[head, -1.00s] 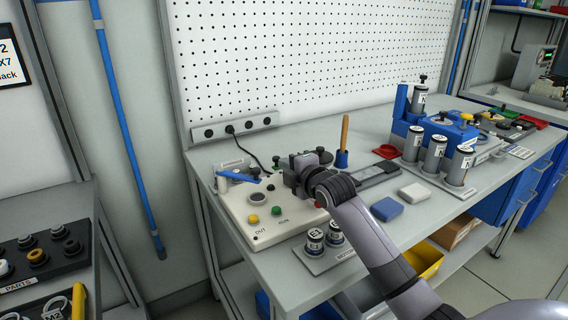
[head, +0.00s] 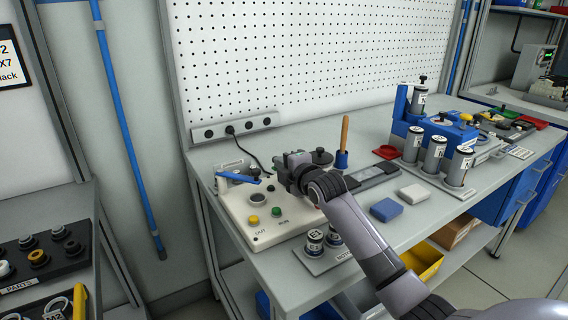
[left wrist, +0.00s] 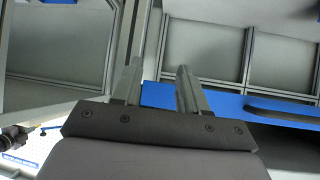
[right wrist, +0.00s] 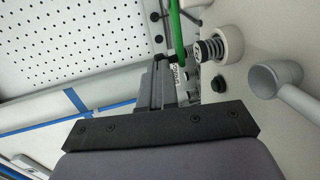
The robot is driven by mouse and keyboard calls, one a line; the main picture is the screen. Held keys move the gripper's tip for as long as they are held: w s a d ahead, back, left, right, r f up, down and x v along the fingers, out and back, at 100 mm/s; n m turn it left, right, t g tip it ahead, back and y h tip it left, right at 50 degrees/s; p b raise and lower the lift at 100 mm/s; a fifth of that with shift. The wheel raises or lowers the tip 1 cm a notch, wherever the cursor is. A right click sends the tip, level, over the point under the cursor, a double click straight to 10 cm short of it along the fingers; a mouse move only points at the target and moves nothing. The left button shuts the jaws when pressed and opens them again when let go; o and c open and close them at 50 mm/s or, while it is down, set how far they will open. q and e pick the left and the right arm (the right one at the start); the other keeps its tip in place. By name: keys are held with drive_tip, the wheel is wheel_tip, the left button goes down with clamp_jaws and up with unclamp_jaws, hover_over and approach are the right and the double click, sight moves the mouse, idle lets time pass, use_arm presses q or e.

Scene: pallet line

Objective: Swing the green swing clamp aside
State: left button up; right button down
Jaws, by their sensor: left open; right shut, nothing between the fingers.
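The green swing clamp shows as a green bar (right wrist: 177,38) in the right wrist view, beside a spring and a pale round post. In the head view only a bit of green (head: 297,157) shows behind my right gripper (head: 287,168). The right gripper's fingers (right wrist: 168,78) are shut and empty, close to the lower end of the green bar; I cannot tell if they touch it. The clamp's base is partly hidden by the gripper. My left gripper (left wrist: 158,78) is open and empty, away from the clamp; it is not in the head view.
A cream control box (head: 262,238) with yellow and green buttons stands by the clamp, with a blue lever (head: 238,177) at its back left. A wooden-handled tool (head: 344,132), blue block (head: 386,209) and white block (head: 414,194) are to the right. Labelled cylinders stand in front.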

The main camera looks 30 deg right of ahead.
drive_tip(key=shift+w+a, duration=0.1)
drive_tip(key=shift+w, duration=0.1)
drive_tip(key=shift+w+a+r+p, duration=0.15)
drive_tip(key=shift+w+a+p, duration=0.15)
drive_tip(key=shift+w+p, duration=0.5)
drive_tip(key=shift+w+a+p, duration=0.2)
drive_tip(key=shift+w+p, duration=0.25)
drive_tip(key=shift+w, duration=0.75)
drive_tip(key=shift+w, duration=0.15)
drive_tip(key=shift+v, duration=3.6)
drive_tip(key=shift+f, duration=0.2)
